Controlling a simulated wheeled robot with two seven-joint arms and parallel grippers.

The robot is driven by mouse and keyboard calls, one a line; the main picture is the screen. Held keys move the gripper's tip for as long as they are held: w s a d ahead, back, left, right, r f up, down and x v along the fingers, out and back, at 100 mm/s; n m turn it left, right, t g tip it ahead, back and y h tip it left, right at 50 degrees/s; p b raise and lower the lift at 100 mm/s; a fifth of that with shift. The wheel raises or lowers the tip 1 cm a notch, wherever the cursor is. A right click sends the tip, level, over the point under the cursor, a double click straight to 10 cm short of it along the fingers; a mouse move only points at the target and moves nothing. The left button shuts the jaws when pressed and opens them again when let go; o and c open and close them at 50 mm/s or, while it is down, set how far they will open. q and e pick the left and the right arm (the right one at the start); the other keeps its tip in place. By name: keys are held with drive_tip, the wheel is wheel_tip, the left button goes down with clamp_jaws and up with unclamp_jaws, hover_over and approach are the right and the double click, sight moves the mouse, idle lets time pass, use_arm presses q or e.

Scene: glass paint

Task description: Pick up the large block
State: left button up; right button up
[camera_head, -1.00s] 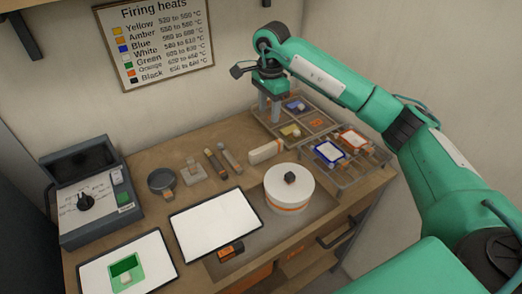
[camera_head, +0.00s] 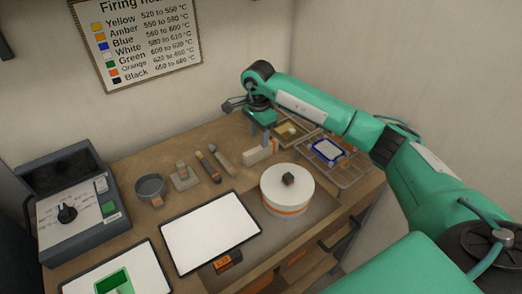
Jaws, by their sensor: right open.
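A long cream block (camera_head: 255,156), apparently the large block, lies on the wooden worktop behind the white round turntable. My right gripper (camera_head: 267,142) points down close to the block's right end, and its fingers look open. I cannot tell whether the fingers are above the block, behind it or touching it. My left gripper is not in view.
A divided tray (camera_head: 345,172) stands to the right, and a white panel (camera_head: 210,232) lies in front. Tools (camera_head: 208,167), a grey dish (camera_head: 150,188) and a control box (camera_head: 67,210) are left.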

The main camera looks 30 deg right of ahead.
sight(261, 152)
drive_tip(key=f, duration=0.1)
drive_tip(key=f+p, duration=0.1)
drive_tip(key=f, duration=0.1)
drive_tip(key=f+p, duration=0.1)
drive_tip(key=f, duration=0.1)
drive_tip(key=shift+s+d, duration=0.15)
drive_tip(key=shift+d, duration=0.2)
drive_tip(key=shift+f, duration=0.4)
drive_tip(key=shift+c, duration=0.3)
clamp_jaws()
